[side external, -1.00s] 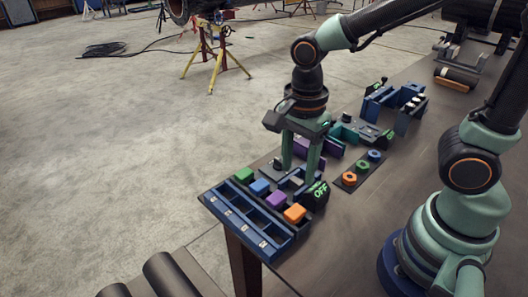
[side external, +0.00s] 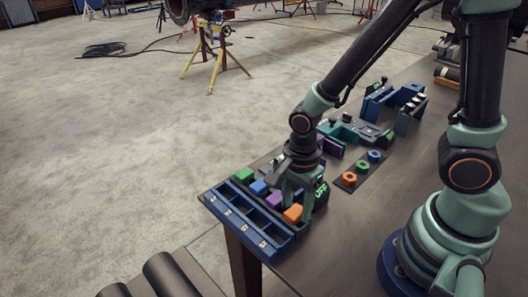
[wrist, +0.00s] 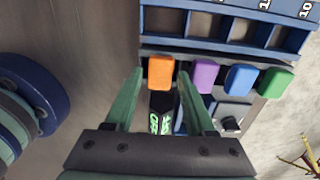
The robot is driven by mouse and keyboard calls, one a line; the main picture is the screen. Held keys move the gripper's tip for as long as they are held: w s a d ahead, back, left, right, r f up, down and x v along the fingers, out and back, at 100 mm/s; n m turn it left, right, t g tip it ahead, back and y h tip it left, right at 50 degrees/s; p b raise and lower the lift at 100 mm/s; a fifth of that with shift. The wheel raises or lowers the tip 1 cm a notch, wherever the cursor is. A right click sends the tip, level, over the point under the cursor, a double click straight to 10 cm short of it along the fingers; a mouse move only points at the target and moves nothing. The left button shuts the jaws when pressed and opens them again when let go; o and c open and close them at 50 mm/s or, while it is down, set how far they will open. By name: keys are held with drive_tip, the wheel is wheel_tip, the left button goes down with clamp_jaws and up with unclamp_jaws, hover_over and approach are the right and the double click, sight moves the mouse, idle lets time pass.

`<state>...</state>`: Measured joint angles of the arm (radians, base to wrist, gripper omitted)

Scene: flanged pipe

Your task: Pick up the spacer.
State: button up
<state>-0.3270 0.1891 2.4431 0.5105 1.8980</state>
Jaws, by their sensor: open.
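A row of small blocks stands beside a blue tray: orange (side external: 293,213), purple (side external: 274,197), blue (side external: 259,187) and green (side external: 244,174). No label shows which one is the spacer. My gripper (wrist: 160,75) is open, pointing down at the orange end of the row. In the wrist view the orange block (wrist: 161,70) appears between my two fingertips, with a gap on each side. The purple block (wrist: 204,75) is just right of the right finger. I cannot tell the exact height of the fingertips over the orange block.
The blue tray (side external: 240,222) with several open compartments lies along the table edge. A black box with a green "OFF" display (side external: 321,193) is close beside my gripper. Coloured rings (side external: 362,167) and blue fixtures (side external: 408,108) stand farther back.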

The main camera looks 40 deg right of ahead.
drive_tip(key=shift+f, duration=0.55)
clamp_jaws()
wheel_tip(320, 180, up, 26)
drive_tip(key=shift+r, duration=0.15)
idle(1.0)
